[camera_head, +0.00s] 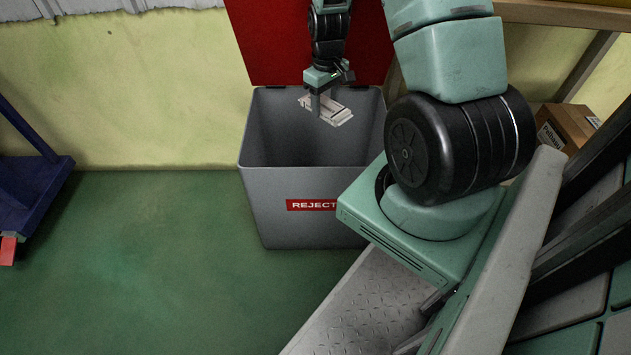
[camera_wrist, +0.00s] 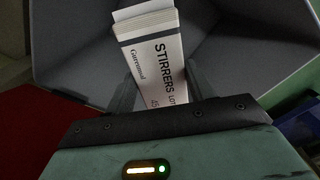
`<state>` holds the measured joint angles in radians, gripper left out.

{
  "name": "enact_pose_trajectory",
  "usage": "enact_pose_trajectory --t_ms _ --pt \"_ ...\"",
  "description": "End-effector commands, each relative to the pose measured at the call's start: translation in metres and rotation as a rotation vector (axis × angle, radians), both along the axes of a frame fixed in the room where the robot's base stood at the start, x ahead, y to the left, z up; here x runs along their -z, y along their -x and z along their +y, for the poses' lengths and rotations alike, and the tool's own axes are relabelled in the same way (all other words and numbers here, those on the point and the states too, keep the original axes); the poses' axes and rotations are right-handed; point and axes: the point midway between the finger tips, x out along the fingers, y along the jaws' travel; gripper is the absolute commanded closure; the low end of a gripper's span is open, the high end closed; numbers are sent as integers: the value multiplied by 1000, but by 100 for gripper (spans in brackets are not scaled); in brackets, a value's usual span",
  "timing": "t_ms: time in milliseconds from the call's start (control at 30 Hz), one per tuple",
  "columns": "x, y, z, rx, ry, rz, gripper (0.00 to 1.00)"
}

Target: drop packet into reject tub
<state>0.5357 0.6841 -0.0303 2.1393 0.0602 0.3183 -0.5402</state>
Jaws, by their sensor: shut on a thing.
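The packet (camera_head: 330,112) is pale with dark print and hangs over the mouth of the reject tub. In the wrist view the packet (camera_wrist: 155,55) reads "STIRRERS" and sits between the two fingers. My gripper (camera_head: 318,98) is shut on it; its fingers also show in the wrist view (camera_wrist: 155,95). The reject tub (camera_head: 285,203) is a grey bin with a red "REJECT" label and a raised red lid (camera_head: 275,45). The tub's grey inside (camera_wrist: 225,50) surrounds the packet in the wrist view. Its exact height against the rim is hard to tell.
A blue cart (camera_head: 30,190) stands at the far left. A cardboard box (camera_head: 566,127) lies at the right under a shelf (camera_head: 565,14). The green floor (camera_head: 150,260) left of the tub is clear. A yellowish wall (camera_head: 150,90) stands behind.

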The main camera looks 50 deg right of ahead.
Motion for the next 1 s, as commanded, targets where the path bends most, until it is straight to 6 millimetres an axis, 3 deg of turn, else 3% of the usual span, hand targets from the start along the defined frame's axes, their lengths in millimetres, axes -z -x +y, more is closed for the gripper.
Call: enact_pose_trajectory --t_ms 33,233,600,633,700,1000 --pt "13 2 -1 1 0 0 69" --pt "33 8 -3 3 0 0 69" --pt "35 10 -4 3 1 0 69" --pt "35 10 -4 2 0 0 38" --pt "35 10 -4 2 1 0 21" --pt "34 10 -4 2 0 0 21"
